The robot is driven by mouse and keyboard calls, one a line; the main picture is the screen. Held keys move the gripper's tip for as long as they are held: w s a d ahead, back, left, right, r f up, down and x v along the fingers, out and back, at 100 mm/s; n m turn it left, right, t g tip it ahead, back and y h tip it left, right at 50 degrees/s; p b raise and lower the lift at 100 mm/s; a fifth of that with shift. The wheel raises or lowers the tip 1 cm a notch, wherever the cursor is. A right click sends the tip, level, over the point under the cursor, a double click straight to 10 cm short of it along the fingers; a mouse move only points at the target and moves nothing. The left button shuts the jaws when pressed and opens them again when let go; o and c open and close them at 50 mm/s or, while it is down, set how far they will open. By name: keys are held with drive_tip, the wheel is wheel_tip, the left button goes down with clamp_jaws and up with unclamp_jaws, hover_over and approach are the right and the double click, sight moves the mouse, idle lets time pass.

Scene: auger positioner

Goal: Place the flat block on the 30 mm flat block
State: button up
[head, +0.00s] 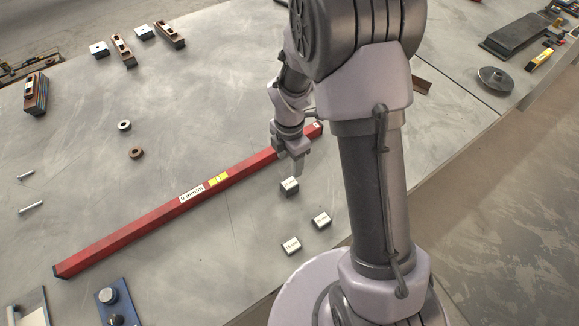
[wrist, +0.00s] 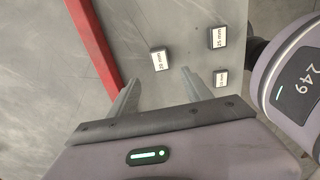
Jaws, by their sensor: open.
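Three small grey blocks with white labels lie apart on the table. The block closest to the red bar (head: 289,186) appears to read 30 or 20 mm; it also shows in the wrist view (wrist: 158,61). A second block (head: 321,220), in the wrist view (wrist: 218,38), appears to read 25 mm. A third block (head: 291,246), smaller in the wrist view (wrist: 221,79), has a label too small to read surely. None is stacked. My gripper (head: 291,168) is open and empty, above the block closest to the bar. In the wrist view that block shows ahead, between the fingertips (wrist: 158,78).
A long red bar (head: 135,232) crosses the table left of the blocks. Two rings (head: 124,125) (head: 136,153) and two bolts (head: 30,206) lie further left. A blue fixture (head: 117,302) stands at the front. The table around the blocks is clear.

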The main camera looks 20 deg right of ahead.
wheel_tip(320, 180, up, 11)
drive_tip(key=s+m+t, duration=0.1)
drive_tip(key=s+m, duration=0.1)
drive_tip(key=m, duration=0.4)
drive_tip(key=s+a+r+m+t+y, duration=0.1)
drive_tip(key=s+a+r+m+t, duration=0.1)
drive_tip(key=s+r+m, duration=0.6)
drive_tip(key=s+a+r+m+t+y, duration=0.1)
drive_tip(key=s+a+r+m+t, duration=0.1)
drive_tip(key=s+r+m, duration=0.6)
drive_tip(key=s+m, duration=0.1)
drive_tip(key=m, duration=0.3)
drive_tip(key=shift+t, duration=0.4)
drive_tip(key=shift+f, duration=0.15)
